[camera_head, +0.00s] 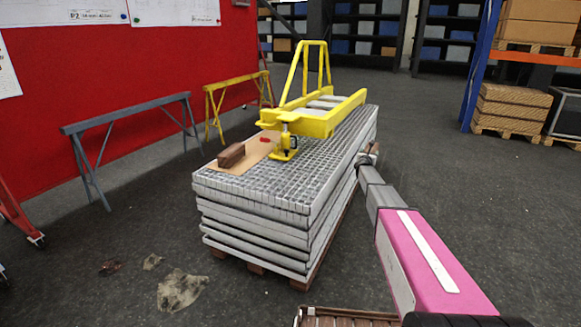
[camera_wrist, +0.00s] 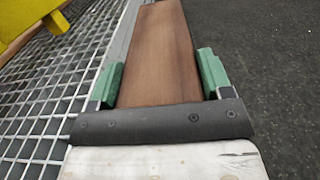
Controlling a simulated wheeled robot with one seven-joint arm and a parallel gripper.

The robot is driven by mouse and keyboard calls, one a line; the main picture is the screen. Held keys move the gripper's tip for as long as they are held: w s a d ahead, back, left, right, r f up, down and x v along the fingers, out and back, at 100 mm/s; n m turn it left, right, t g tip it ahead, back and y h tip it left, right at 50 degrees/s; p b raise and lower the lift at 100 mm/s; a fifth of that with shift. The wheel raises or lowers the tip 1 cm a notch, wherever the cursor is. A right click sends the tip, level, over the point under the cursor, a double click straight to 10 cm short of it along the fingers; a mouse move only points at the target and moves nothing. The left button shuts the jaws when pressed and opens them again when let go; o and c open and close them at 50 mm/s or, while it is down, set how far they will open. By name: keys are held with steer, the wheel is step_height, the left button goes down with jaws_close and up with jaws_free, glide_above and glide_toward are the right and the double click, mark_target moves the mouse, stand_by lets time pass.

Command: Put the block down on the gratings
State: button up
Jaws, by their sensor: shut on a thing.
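The brown wooden block (camera_wrist: 160,50) is between the two green pads of my gripper (camera_wrist: 163,76), which is shut on it. In the head view my gripper (camera_head: 369,156) is small, at the right long side of the stack of gratings (camera_head: 262,213). The wrist view shows the gratings' open mesh (camera_wrist: 50,100) left of the block and the dark floor to its right. The block is at the gratings' right edge. I cannot tell whether it touches them.
A yellow boom frame (camera_head: 318,122) lies on top of the gratings. A second brown block (camera_head: 231,155) sits on a tan board (camera_head: 256,150) near their front left. Grey (camera_head: 128,125) and yellow (camera_head: 237,86) trestles stand by the red wall.

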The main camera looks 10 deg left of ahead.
steer(key=s+a+r+n+y, duration=0.1)
steer(key=s+a+r+y, duration=0.15)
steer(key=s+a, duration=1.05)
steer(key=s+a+r+n+y, duration=0.2)
steer(key=s+a+r, duration=0.2)
steer(key=s+a, duration=0.9)
steer(key=s+a+r+n+y, duration=0.1)
steer(key=s+a+r+y, duration=0.15)
steer(key=s+a, duration=1.05)
steer(key=shift+t, duration=0.4)
steer(key=shift+w+d+f, duration=0.55)
steer(key=shift+w+f, duration=1.2)
steer(key=shift+w, duration=0.45)
steer(key=shift+w+d+f, duration=0.5)
steer(key=shift+w+f, duration=1.2)
steer(key=shift+w, duration=0.45)
steer(key=shift+w+d+f, duration=0.55)
steer(key=shift+w+f, duration=1.2)
steer(key=shift+w, duration=0.45)
steer(key=shift+f, duration=0.15)
steer(key=o, duration=1.3)
steer(key=s, duration=0.8)
steer(key=s+d, duration=0.1)
steer(key=s, duration=0.3)
